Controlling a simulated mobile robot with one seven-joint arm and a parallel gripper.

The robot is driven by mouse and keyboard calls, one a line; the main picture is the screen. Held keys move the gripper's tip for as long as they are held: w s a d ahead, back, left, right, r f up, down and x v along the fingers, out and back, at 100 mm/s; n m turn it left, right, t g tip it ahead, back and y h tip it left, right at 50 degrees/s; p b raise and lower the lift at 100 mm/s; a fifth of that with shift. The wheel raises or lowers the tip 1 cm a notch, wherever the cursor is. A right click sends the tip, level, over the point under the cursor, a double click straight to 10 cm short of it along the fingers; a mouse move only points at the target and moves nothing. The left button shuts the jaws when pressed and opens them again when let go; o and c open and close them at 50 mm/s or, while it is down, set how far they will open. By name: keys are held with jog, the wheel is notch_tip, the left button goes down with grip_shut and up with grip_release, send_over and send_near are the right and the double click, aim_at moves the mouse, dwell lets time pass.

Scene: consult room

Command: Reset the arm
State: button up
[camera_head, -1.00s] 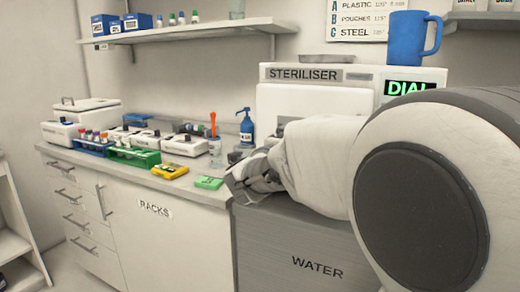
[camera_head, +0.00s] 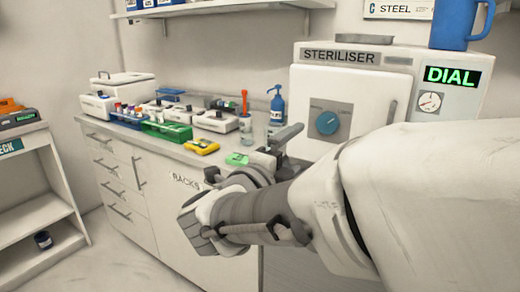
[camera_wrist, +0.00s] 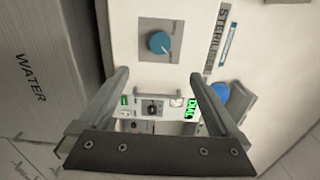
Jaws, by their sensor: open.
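My arm (camera_head: 420,190) reaches in from the right of the head view and bends back toward the counter. My gripper (camera_head: 275,148) is in front of the steriliser, past the counter's right end. In the wrist view my gripper (camera_wrist: 157,78) is open, with two parallel fingers and nothing between them. The steriliser (camera_head: 375,75) is a white box with a blue knob (camera_head: 326,122) and a green DIAL display. The wrist view also shows this knob (camera_wrist: 160,43), beyond the fingertips.
The counter (camera_head: 130,132) holds white boxes, a green rack (camera_head: 167,130), a yellow item (camera_head: 201,146) and a blue pump bottle (camera_head: 277,104). A blue mug (camera_head: 460,22) stands on top of the steriliser. A low white shelf (camera_head: 30,205) is at left. Floor shows between them.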

dwell(0.3)
jog(key=w+a+r+n+t+y, duration=0.2)
jog(key=w+a+n+y, duration=0.1)
jog(key=n+y, duration=0.5)
jog(key=s+a+f+n+g+y, duration=0.25)
jog(key=s+n+y, duration=0.2)
jog(key=n, duration=0.45)
jog(key=s+d+f+n+g+h, duration=0.1)
jog(key=s+d+f+n+g, duration=0.3)
jog(key=s+d+f, duration=0.3)
jog(key=s+d+f+n+g+h, duration=0.1)
jog(key=s+d+f+n+g, duration=0.35)
jog(key=s, duration=0.55)
notch_tip(320, 180, up, 20)
jog(key=p, duration=2.1)
jog(key=shift+s, duration=0.4)
jog(key=shift+d+m+h, duration=0.15)
jog(key=shift+m+h, duration=0.1)
